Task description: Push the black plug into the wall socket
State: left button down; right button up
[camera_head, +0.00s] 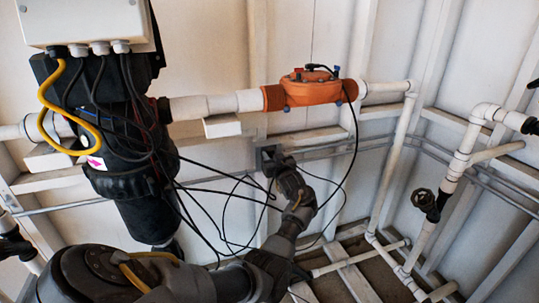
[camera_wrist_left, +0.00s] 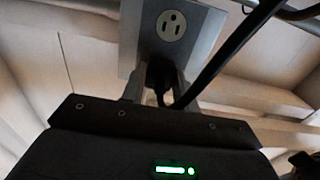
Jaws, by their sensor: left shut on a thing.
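The wall socket (camera_wrist_left: 204,52) is a grey plate with a pale outlet face at its upper part in the left wrist view. In the head view the dark socket box (camera_head: 266,156) sits on the wall below the white pipe. My left gripper (camera_head: 277,165) reaches up to it from below. In the left wrist view my left gripper (camera_wrist_left: 161,93) is shut on the black plug (camera_wrist_left: 157,76), just below the visible outlet and close against the plate. The fingers hide part of the plug; I cannot tell whether its prongs are in. My right gripper is not in view.
Black cables (camera_head: 225,205) hang in loops left of my gripper. A large black reactor body (camera_head: 125,150) with a yellow cable (camera_head: 45,105) stands at left. An orange pipe fitting (camera_head: 312,90) is above the socket. White pipes (camera_head: 385,185) run at right.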

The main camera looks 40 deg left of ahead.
pick_arm(q)
jog(key=c, duration=1)
grip_release()
jog(key=shift+d, duration=0.1)
jog(key=p+v, duration=0.1)
jog(key=v, duration=0.9)
jog(key=shift+s+d, duration=0.2)
jog(key=shift+d, duration=0.05)
